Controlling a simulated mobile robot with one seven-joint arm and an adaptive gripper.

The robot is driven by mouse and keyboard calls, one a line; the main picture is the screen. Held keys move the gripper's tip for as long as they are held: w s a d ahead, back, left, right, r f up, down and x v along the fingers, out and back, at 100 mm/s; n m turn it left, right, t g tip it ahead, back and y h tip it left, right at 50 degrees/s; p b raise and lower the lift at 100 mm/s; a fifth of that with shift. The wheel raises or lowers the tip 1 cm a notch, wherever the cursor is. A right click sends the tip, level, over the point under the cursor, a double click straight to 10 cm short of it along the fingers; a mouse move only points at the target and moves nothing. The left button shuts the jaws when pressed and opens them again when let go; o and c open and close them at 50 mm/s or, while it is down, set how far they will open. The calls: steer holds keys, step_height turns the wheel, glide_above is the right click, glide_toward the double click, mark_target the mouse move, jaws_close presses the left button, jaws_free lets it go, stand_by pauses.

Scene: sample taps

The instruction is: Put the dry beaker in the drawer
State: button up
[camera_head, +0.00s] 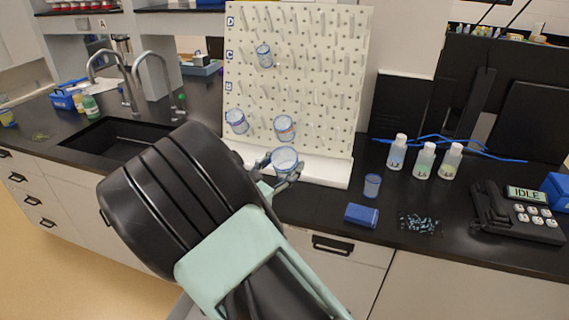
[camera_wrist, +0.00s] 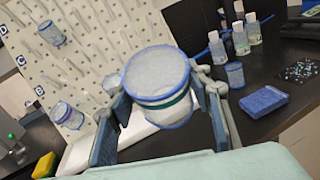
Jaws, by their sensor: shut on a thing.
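My gripper (camera_head: 280,172) is shut on a clear beaker with a blue rim (camera_head: 285,160), held in front of the foot of the white pegboard rack. In the wrist view the beaker (camera_wrist: 158,85) is between the two fingers, showing a teal band and a whitish face. Other beakers hang on the pegboard (camera_head: 305,75): one high up (camera_head: 264,55), one lower left (camera_head: 237,121) and one lower middle (camera_head: 284,128). Which is dry I cannot tell from their surfaces. A closed drawer (camera_head: 335,250) with a black handle is in the counter front below and right of my gripper.
A small blue-rimmed cup (camera_head: 372,186), a blue sponge-like block (camera_head: 361,215), and scattered bits on a dark patch (camera_head: 419,224) lie on the counter. Several white-capped bottles (camera_head: 425,160) and a phone-like device (camera_head: 517,212) stand right. A sink (camera_head: 118,140) is left.

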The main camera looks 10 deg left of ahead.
steer(key=shift+w+d+r, duration=0.1)
steer(key=shift+w+r, duration=0.15)
steer(key=shift+w, duration=0.1)
steer(key=shift+r, duration=0.1)
steer(key=shift+s+r+p, duration=0.15)
steer(key=shift+r+p, duration=0.1)
steer(key=shift+p, duration=0.15)
steer(key=shift+s+r+p, duration=2.2)
steer(key=shift+r+p, duration=0.75)
steer(key=shift+r, duration=0.75)
steer(key=d+r+v, duration=0.1)
steer(key=v, duration=0.9)
steer(key=shift+s+d, duration=0.4)
steer(key=shift+s, duration=0.05)
